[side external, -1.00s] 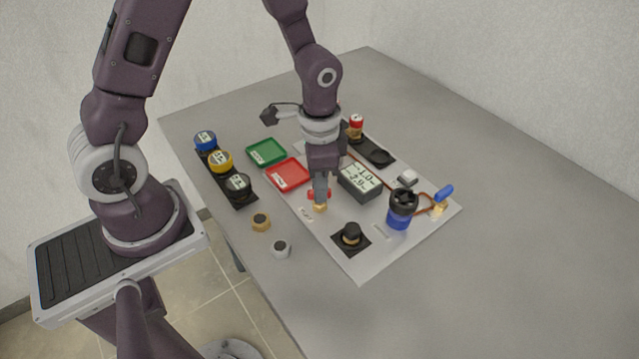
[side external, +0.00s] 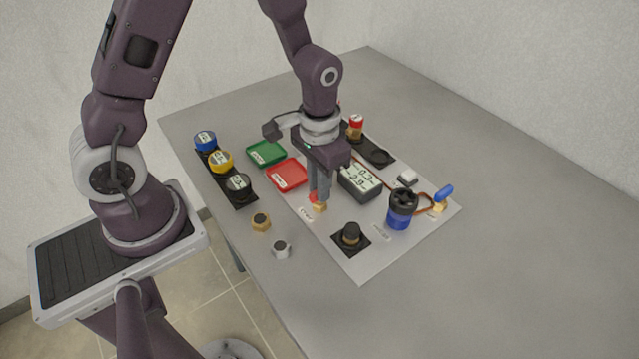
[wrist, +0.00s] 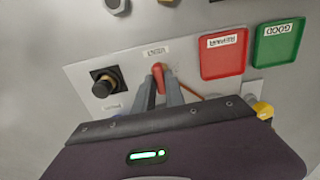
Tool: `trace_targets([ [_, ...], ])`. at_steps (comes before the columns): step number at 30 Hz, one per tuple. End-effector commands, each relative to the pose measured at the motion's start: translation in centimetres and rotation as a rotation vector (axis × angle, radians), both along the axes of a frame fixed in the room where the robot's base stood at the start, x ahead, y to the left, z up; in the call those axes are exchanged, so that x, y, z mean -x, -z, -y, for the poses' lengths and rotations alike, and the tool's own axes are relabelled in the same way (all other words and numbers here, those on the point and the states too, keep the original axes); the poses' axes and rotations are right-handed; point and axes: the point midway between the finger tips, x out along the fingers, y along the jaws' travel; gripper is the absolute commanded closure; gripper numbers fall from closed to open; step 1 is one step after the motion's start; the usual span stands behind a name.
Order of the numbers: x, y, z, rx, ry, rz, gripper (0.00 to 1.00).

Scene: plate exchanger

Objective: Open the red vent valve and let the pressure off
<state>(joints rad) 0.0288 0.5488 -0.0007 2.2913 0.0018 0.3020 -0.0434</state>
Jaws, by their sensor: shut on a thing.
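The red vent valve handle (side external: 313,197) sits on a brass body (side external: 320,208) near the left edge of the white panel. My gripper (side external: 318,194) points down at it, with its fingers shut on the red handle. In the wrist view the handle (wrist: 159,72) shows between the fingertips (wrist: 160,88), partly hidden by them. The dark gauge box (side external: 361,181) behind the gripper has two number lines. The upper seems to read 0.3 and the lower 2.9.
Red (side external: 287,175) and green (side external: 266,153) trays lie left of the gripper. A blue-based black knob (side external: 402,208) and a blue-handled brass valve (side external: 442,197) stand at right. A black-based fitting (side external: 350,236) and two loose nuts are nearer. The table's right side is clear.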

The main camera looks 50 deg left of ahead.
Motion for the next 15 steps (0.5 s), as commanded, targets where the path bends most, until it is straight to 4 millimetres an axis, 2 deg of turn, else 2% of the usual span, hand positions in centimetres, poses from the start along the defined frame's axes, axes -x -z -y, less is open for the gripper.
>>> trace_targets([
  [11,-0.15,-0.09,0.02,0.001,-0.006,0.005,1.0],
  [12,-0.15,-0.08,0.02,0.001,-0.006,0.005,0.78],
  [14,-0.12,-0.07,0.02,0.001,-0.005,0.004,0.66],
  [15,-0.11,-0.06,0.02,0.001,-0.005,0.004,0.64],
])
